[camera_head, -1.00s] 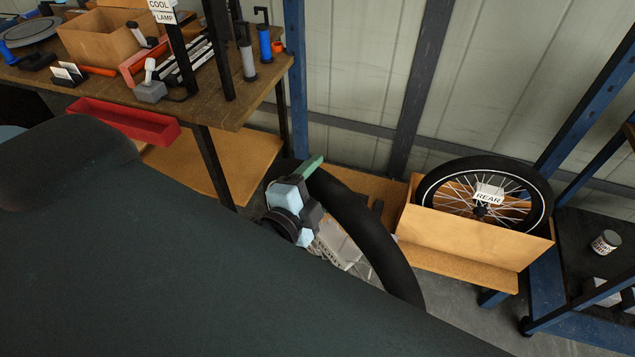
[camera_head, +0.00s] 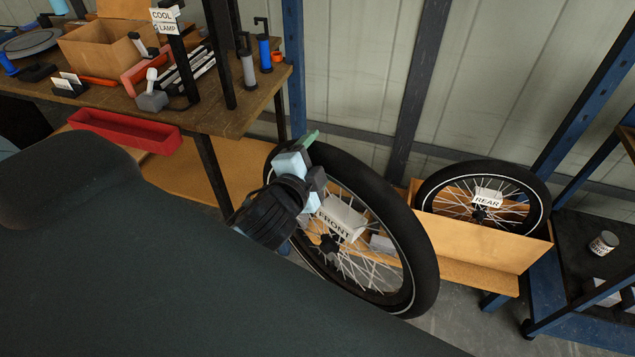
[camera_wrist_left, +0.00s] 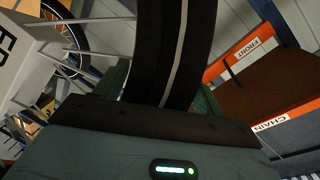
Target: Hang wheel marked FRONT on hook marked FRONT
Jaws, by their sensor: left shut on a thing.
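The wheel marked FRONT (camera_head: 424,252) is a black tyre with silver spokes and a white FRONT tag (camera_head: 339,218). In the head view it hangs tilted in my left gripper (camera_head: 309,147), which is shut on its upper left rim. In the left wrist view the tyre (camera_wrist_left: 172,50) runs between the green fingers. A white FRONT label (camera_wrist_left: 254,52) on an orange strip shows at the upper right of the wrist view. I cannot make out a hook there. My right gripper is not in view.
A wheel tagged REAR (camera_head: 487,198) stands in a wooden box (camera_head: 480,240) on the right. A workbench (camera_head: 225,118) with tools and a red tray (camera_head: 125,130) is at left. A blue rack (camera_head: 585,110) stands at right. A CHAIN label (camera_wrist_left: 270,122) shows in the wrist view.

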